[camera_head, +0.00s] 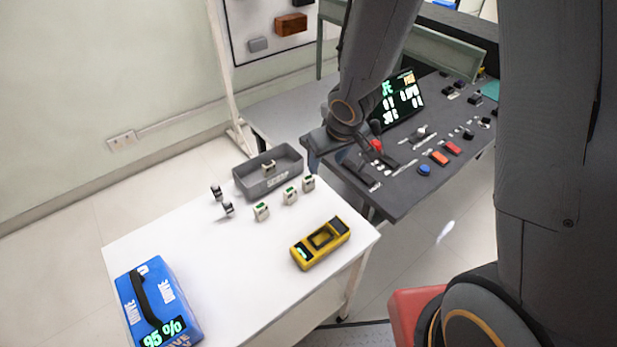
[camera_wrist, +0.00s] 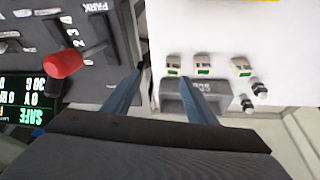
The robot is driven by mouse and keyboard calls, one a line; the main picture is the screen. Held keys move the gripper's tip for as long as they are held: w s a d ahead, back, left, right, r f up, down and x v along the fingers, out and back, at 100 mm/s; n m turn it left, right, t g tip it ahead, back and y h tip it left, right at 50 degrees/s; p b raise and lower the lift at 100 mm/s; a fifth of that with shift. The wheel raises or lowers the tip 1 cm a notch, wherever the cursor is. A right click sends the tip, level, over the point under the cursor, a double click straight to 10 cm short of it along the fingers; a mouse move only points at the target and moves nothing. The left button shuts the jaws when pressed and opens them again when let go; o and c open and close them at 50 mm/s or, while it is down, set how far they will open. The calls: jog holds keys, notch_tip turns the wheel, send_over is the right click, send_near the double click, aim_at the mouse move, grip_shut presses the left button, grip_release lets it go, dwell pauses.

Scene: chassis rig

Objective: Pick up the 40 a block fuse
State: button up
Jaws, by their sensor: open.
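Three small cream block fuses with green labels stand in a row on the white table: left (camera_head: 261,211), middle (camera_head: 290,195) and right (camera_head: 308,183). They show in the wrist view too (camera_wrist: 173,64) (camera_wrist: 203,64) (camera_wrist: 240,67). A similar block (camera_head: 268,167) sits in the grey tray (camera_head: 243,187). Their ratings are too small to read, so I cannot tell which is the 40 A block fuse. My gripper (camera_wrist: 160,77) is open, above the gap between console and table near the tray's end. No block is between its fingers.
Two small dark-and-white cylindrical parts (camera_head: 216,193) (camera_head: 228,209) stand left of the blocks. A yellow meter (camera_head: 320,243) and a blue case (camera_head: 158,303) lie on the table. A control console (camera_head: 400,190) with a red-knobbed lever (camera_head: 376,146) is close to my arm. The table's middle is clear.

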aim_at(309, 178)
jog(key=shift+n+y, duration=0.4)
jog(key=shift+y, duration=0.1)
jog(key=shift+w+a+f+b, duration=0.25)
jog(key=shift+w+a+f, duration=0.35)
jog(key=shift+f, duration=0.8)
jog(key=shift+w+a+f+b, duration=0.3)
jog(key=shift+a+f, duration=0.45)
jog(key=shift+f, duration=0.6)
jog(key=shift+w+a+f+b, duration=0.2)
jog(key=shift+w+a+f, duration=0.45)
jog(key=shift+f, duration=0.75)
jog(key=shift+s, duration=0.1)
jog(key=shift+c, duration=0.3)
jog(key=c, duration=1.1)
